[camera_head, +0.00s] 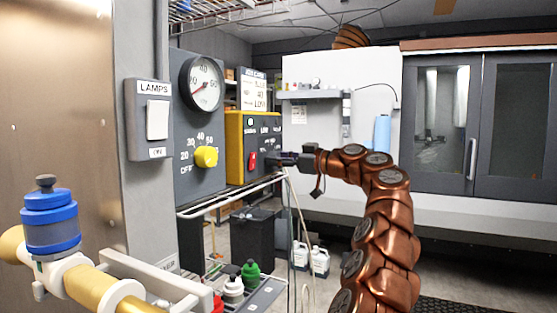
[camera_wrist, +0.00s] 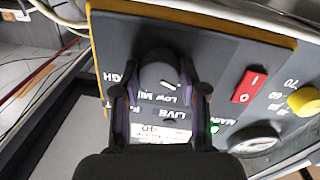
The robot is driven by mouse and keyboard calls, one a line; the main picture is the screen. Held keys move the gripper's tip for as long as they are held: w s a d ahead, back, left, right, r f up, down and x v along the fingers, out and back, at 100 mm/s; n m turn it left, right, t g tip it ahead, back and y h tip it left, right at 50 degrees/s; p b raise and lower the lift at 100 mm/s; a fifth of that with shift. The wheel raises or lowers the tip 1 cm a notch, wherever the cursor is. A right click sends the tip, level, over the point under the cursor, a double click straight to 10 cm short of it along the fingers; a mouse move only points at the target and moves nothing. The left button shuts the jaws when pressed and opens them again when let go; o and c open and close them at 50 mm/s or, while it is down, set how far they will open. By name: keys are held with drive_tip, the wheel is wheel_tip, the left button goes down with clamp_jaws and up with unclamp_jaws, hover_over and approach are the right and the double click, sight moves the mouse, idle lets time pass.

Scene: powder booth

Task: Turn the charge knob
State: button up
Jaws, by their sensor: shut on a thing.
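The charge knob (camera_wrist: 158,72) looks like a dark round knob with a white pointer line, on the dark face of a yellow-edged control box (camera_head: 234,135). In the wrist view, printed words including LOW, MID and part of HIGH stand around it. My gripper (camera_wrist: 162,88) has one finger on each side of the knob and is shut on it. In the head view, my gripper (camera_head: 286,159) reaches the box's face from the right and hides the knob.
A red switch (camera_head: 252,160) and a green lamp (camera_head: 250,122) share the box's face. Left of it, a grey panel carries a yellow knob (camera_head: 206,157) and a gauge (camera_head: 202,84).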

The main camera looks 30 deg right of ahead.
drive_tip(key=shift+m, duration=0.3)
drive_tip(key=shift+c, duration=0.2)
drive_tip(key=m+p, duration=0.1)
drive_tip(key=m, duration=0.1)
drive_tip(key=m+p, duration=0.2)
drive_tip(key=shift+r+m, duration=0.2)
drive_tip(key=shift+m, duration=0.2)
drive_tip(key=shift+f+m+p, duration=0.1)
drive_tip(key=shift+m+p, duration=1.2)
drive_tip(key=shift+m, duration=0.2)
drive_tip(key=shift+f, duration=0.1)
drive_tip(key=o, duration=1.2)
drive_tip(key=shift+c, duration=0.2)
drive_tip(key=shift+s, duration=0.1)
